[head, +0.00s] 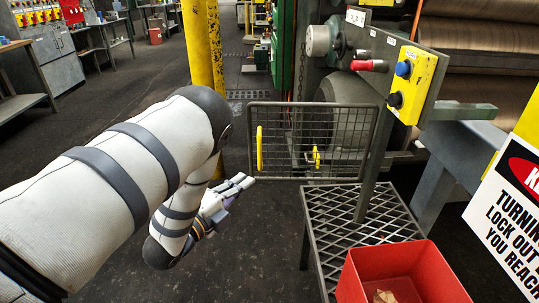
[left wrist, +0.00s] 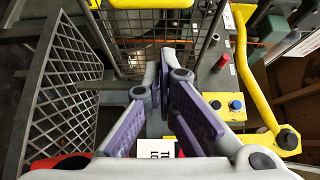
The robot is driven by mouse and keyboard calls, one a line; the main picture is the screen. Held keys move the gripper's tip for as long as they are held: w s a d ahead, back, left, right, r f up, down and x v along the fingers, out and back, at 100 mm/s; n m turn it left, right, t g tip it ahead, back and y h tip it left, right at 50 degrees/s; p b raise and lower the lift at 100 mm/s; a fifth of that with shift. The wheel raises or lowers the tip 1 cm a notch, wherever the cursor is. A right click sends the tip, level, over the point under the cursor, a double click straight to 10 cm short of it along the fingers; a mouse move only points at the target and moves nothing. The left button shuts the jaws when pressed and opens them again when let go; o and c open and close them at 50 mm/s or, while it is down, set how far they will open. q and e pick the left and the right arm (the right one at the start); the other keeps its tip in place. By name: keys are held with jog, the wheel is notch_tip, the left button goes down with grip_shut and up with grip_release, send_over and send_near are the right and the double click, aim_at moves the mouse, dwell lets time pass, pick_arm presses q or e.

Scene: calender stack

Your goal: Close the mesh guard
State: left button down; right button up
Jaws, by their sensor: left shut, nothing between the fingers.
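The mesh guard (head: 285,178) is a grey wire panel in a dark frame, standing upright left of the control post in the head view. A yellow upright handle (head: 259,148) is near its left edge. My left gripper (head: 246,184) is shut and empty, just below and left of the guard's lower left corner; I cannot tell whether it touches. In the left wrist view the shut fingers (left wrist: 165,72) point toward a wire mesh panel (left wrist: 150,24), with a yellow bar (left wrist: 150,3) above it. My right gripper is not in view.
A control box (head: 418,80) with blue and black buttons stands right of the guard. Below is a grated stand (head: 335,222) with a red bin (head: 410,275). A warning sign (head: 515,200) is at right, a yellow post (head: 196,45) behind my arm.

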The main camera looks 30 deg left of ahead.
aim_at(259, 160)
pick_arm(q)
jog(key=w+a+b, duration=0.1)
jog(key=w, duration=0.9)
jog(key=shift+w+a+f, duration=0.15)
jog(key=shift+w+a, duration=0.2)
jog(key=shift+w, duration=0.05)
